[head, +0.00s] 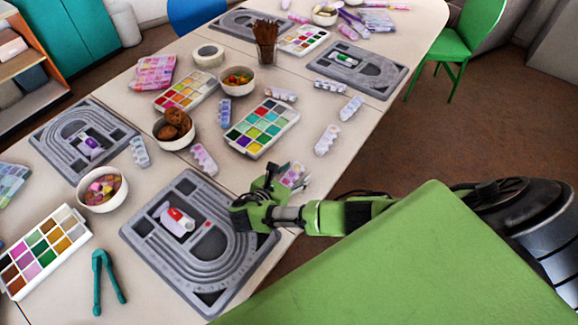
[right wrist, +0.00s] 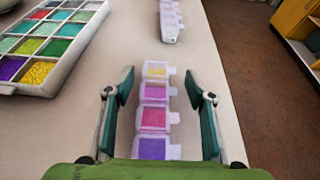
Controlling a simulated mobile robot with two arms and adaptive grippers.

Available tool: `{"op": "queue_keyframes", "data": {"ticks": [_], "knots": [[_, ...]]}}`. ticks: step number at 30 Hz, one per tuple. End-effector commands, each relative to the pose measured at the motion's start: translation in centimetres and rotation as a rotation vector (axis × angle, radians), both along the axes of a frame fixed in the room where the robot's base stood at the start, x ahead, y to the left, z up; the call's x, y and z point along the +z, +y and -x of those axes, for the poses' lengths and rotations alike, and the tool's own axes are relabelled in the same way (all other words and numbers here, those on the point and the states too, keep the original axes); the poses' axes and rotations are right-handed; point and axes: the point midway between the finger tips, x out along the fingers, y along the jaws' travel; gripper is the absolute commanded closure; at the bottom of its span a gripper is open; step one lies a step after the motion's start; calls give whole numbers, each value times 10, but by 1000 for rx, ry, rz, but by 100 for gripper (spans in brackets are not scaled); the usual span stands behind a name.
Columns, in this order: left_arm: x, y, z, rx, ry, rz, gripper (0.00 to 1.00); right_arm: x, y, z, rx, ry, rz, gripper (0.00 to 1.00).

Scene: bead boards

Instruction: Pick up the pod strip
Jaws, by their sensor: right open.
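A pod strip (head: 292,174) with clear, lidded compartments lies near the table's right edge, partly hidden by my right gripper (head: 282,186) in the head view. In the right wrist view the pod strip (right wrist: 154,118) runs lengthwise between the fingers, with yellow, pink, magenta and purple contents. My right gripper (right wrist: 159,84) is open, one finger on each side of the strip, with small gaps visible. The strip's near end is cut off by the gripper body. My left gripper is not in view.
A grey bead board (head: 185,275) lies left of my right gripper. A bead palette (head: 262,128) lies behind it. Other pod strips lie nearby, one farther along the edge (head: 327,140) and one left of the palette (head: 204,159). Green pliers (head: 97,285) lie at front left.

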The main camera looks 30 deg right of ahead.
Motion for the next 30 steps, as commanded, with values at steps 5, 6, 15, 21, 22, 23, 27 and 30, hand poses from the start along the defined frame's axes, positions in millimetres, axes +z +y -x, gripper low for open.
{"op": "queue_keyframes", "data": {"ticks": [5,6,15,21,22,23,27,30], "knots": [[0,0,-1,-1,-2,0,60,0,0,0,1,0,-1,50],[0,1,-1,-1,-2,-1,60,0,0,0,1,0,0,58],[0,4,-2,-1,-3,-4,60,0,0,0,0,0,0,91],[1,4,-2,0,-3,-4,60,1,0,0,0,0,0,91],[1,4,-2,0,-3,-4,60,3,0,0,0,0,0,91],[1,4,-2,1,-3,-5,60,4,0,0,0,0,0,91],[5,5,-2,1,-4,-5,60,17,0,-1,0,-2,0,91],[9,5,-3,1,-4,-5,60,34,0,-1,0,-4,-2,91]]}}
